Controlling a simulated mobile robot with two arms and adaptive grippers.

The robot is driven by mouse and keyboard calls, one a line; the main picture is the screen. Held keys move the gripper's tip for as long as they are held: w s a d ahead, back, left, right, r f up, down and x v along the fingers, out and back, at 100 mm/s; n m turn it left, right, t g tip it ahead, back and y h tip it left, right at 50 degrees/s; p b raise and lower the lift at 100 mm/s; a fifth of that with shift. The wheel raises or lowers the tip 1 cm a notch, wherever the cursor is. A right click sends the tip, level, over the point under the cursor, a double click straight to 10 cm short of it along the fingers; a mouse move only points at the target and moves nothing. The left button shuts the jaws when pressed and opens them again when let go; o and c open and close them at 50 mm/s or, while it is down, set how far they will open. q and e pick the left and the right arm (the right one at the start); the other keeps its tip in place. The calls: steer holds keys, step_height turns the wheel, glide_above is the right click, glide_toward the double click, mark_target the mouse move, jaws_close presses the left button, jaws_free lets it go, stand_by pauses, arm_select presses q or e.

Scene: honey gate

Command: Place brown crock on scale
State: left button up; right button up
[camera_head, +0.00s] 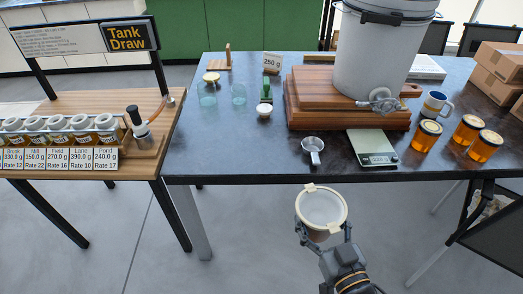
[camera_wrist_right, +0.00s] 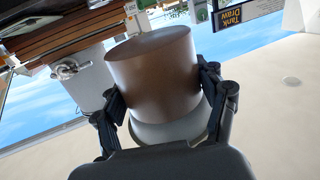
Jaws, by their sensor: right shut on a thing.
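The brown crock (camera_head: 322,208) is held in front of the dark table, below its front edge in the head view. From above it shows a pale round rim; in the right wrist view its brown side (camera_wrist_right: 155,78) faces the camera. My right gripper (camera_head: 325,234) is shut around the crock's sides; in the wrist view one finger is on each side of it (camera_wrist_right: 163,90). The scale (camera_head: 372,147), with a pale plate and a dark display at its front, lies on the table near the front edge. Its plate is empty. My left gripper is not in view.
A white tank (camera_head: 378,50) with a spigot stands on a wooden stand (camera_head: 305,100) behind the scale. A metal scoop (camera_head: 313,148) lies left of the scale. Orange jars (camera_head: 427,135) and a mug (camera_head: 436,104) stand right of it. A wooden table (camera_head: 95,105) stands left.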

steer(key=w+a+f+n+y, duration=0.1)
steer(key=w+a+f+g+y, duration=0.1)
steer(key=shift+w+f+n, duration=0.15)
steer(key=shift+f+n, duration=0.25)
steer(key=w+d+f+n+g+y, duration=0.1)
steer(key=w+d+f+y, duration=0.1)
steer(key=w+d+f, duration=0.5)
steer(key=shift+w+d+n+g+y, duration=0.15)
steer(key=shift+w+n+g+y, duration=0.15)
steer(key=shift+n+y, duration=0.1)
